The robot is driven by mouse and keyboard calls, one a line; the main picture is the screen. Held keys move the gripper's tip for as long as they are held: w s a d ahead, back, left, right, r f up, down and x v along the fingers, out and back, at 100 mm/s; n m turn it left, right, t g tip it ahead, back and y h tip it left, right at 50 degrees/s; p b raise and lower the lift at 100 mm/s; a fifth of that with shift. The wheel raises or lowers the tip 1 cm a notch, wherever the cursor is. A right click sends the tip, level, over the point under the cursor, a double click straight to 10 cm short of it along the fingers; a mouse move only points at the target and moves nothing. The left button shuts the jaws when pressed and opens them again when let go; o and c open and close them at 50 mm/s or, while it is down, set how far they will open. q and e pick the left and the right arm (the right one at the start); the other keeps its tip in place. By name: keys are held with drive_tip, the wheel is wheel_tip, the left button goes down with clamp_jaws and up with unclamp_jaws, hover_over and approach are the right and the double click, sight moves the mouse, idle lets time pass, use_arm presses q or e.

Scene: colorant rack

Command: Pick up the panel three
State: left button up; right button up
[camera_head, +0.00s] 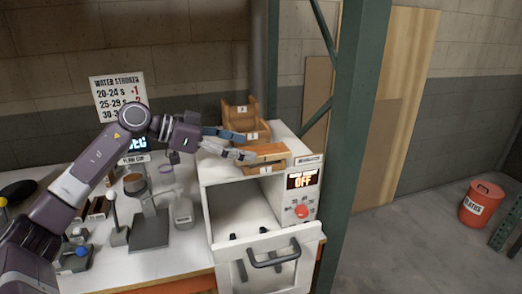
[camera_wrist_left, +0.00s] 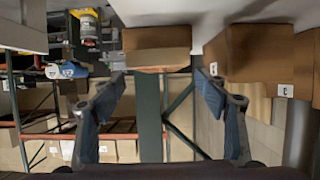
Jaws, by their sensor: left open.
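Several wooden panels with small white number tags sit on top of the white oven-like machine. A front panel (camera_head: 264,153) lies flat with its tag facing front, and another tagged panel (camera_head: 241,110) stands up behind. The tags are too small to read surely, so I cannot tell which is panel three. My left gripper (camera_head: 247,146) is open and empty over these panels. In the left wrist view, a wooden block-like panel (camera_wrist_left: 156,39) shows ahead of the open fingers (camera_wrist_left: 160,84), apart from them. Tagged wooden pieces (camera_wrist_left: 258,52) show at right. My right gripper is not in view.
The machine (camera_head: 207,174) has its front door (camera_head: 284,277) open below, with an OFF display (camera_head: 302,180). A green post (camera_head: 346,150) stands close at its right. A stand (camera_head: 150,232), a bottle (camera_head: 183,213) and a cup crowd the bench at left.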

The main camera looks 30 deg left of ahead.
sight(262, 150)
use_arm(q)
drive_tip(key=p+x, duration=0.1)
drive_tip(key=x, duration=0.2)
drive_tip(key=shift+w+d+p, duration=0.2)
drive_tip(key=shift+w+p, duration=0.05)
drive_tip(key=shift+p, duration=0.05)
drive_tip(key=shift+w+d+f, duration=0.2)
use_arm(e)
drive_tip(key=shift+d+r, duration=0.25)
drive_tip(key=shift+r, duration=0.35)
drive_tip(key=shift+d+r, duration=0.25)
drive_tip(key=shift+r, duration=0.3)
use_arm(q)
drive_tip(key=shift+c, duration=0.8)
drive_tip(key=c, duration=1)
drive_tip(key=shift+c, duration=0.6)
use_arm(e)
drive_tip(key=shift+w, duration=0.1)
